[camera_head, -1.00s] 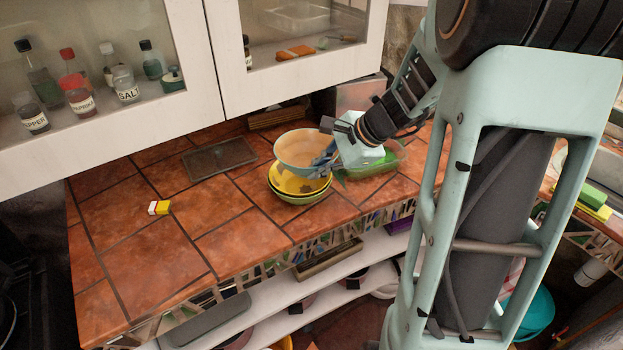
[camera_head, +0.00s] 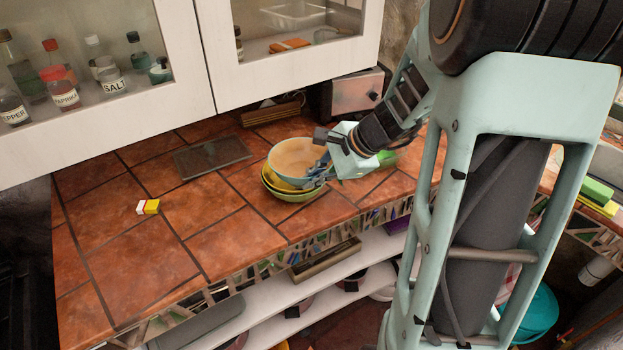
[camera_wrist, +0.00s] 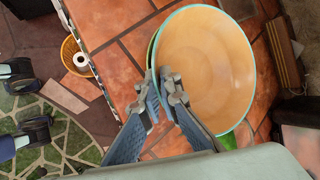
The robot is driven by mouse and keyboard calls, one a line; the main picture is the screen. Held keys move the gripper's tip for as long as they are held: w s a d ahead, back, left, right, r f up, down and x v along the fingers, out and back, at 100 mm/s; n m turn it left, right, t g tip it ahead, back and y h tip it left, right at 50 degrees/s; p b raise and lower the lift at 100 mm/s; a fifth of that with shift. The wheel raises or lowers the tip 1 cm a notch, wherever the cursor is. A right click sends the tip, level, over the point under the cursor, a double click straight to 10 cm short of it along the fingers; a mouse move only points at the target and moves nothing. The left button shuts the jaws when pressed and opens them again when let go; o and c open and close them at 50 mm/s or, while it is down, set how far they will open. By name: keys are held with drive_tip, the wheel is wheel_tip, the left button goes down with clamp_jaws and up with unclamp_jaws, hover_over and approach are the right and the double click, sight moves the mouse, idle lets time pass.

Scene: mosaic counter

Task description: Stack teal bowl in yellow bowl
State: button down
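The teal bowl (camera_head: 297,154), tan inside with a teal rim, sits low over the yellow bowl (camera_head: 268,182), slightly tilted. The yellow bowl's rim shows below it at the left, with a yellow-green bowl surface (camera_head: 290,197) underneath. I cannot tell whether the teal bowl is fully seated. My gripper (camera_head: 320,168) is at the teal bowl's right side. In the wrist view, my gripper's fingers (camera_wrist: 160,84) straddle the wall of the teal bowl (camera_wrist: 210,65), one inside and one outside, close together. The yellow bowl is mostly hidden there.
A red, yellow and white block (camera_head: 148,207) and a dark flat board (camera_head: 211,156) lie on the tiled counter. A metal toaster-like box (camera_head: 355,91) stands behind my arm. A green item (camera_head: 387,158) lies right of my gripper.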

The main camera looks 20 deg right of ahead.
drive_tip(key=c, duration=2.2)
unclamp_jaws()
drive_tip(key=shift+o, duration=0.2)
